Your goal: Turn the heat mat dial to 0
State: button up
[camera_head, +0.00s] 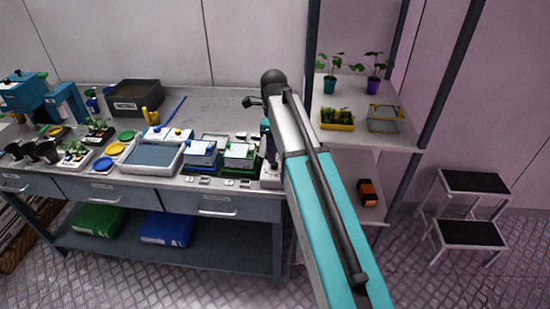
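No dial can be made out for certain at this size. A white unit with small blue and yellow knob-like parts (168,133) stands on the bench behind a white tray (181,157) with a flat blue-grey surface. Two small trays with pale lids, one on a blue base (201,152) and one on a green base (240,155), stand to its right. A pale box (271,177) at the bench's right end is partly hidden by my arm. My arm reaches up from the lower right; a dark part (251,101) juts left at its far end. My gripper's fingers cannot be made out.
The metal bench (215,101) is clear at the back right. A black bin (134,96), pots and seedlings crowd its left. A rack shelf (375,139) with plants stands right of my arm, and a step stool (470,233) stands farther right.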

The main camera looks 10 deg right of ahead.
notch_tip(320, 180, up, 9)
jog(key=b, duration=0.2)
dwell(0.4)
jog(key=shift+s, duration=0.15)
